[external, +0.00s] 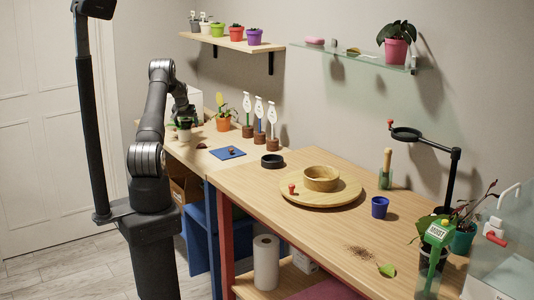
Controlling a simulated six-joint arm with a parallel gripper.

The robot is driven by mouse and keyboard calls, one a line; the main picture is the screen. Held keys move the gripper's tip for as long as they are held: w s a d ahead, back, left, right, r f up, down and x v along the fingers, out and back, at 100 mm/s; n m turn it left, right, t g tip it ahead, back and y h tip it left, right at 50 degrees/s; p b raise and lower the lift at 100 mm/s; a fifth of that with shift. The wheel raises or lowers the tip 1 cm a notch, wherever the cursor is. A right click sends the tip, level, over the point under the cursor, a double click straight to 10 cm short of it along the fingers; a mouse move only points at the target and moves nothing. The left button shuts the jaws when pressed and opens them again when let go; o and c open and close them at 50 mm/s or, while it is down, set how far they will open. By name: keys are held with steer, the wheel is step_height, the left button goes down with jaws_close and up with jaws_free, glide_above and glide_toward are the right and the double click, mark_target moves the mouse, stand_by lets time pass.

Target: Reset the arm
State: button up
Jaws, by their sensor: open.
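My arm rises from its dark base at the left of the external view and bends over the far end of the wooden worktop (232,178). My gripper (184,118) points down there, small and dark in the picture. It is open. A small plant in a pale pot (184,134) stands right under or just behind it. I cannot tell whether the fingers touch its leaves. I see nothing held.
An orange pot (223,124) and several white-topped markers stand near the gripper. A blue mat (227,153), black ring (272,161), round wooden board (340,195) and blue cup (379,207) lie nearer. Shelves (232,42) hang above. A dark post (92,130) stands left of my arm.

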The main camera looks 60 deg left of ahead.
steer(key=v, duration=1.2)
steer(key=x, duration=1.1)
steer(key=shift+w+a+f, duration=0.15)
steer(key=shift+f, duration=0.1)
steer(key=shift+w+a+r, duration=0.1)
steer(key=shift+r, duration=0.05)
steer(key=r, duration=0.4)
steer(key=shift+w+d+r, duration=0.15)
steer(key=shift+d+r, duration=0.25)
steer(key=w+d+r, duration=0.5)
steer(key=d+r, duration=0.1)
steer(key=d, duration=0.5)
steer(key=w+d+m+h, duration=0.1)
steer(key=w+d+m, duration=0.1)
steer(key=w+d, duration=0.5)
steer(key=w+d+m+t, duration=0.1)
steer(key=w+d+m, duration=0.2)
steer(key=w+d, duration=0.5)
steer(key=w+d+m+h, duration=0.1)
steer(key=w+d, duration=0.7)
steer(key=d, duration=1.2)
steer(key=shift+d+r+m+t+h, duration=0.3)
steer(key=shift+d+m, duration=0.1)
steer(key=shift+m, duration=0.3)
steer(key=shift+o, duration=0.3)
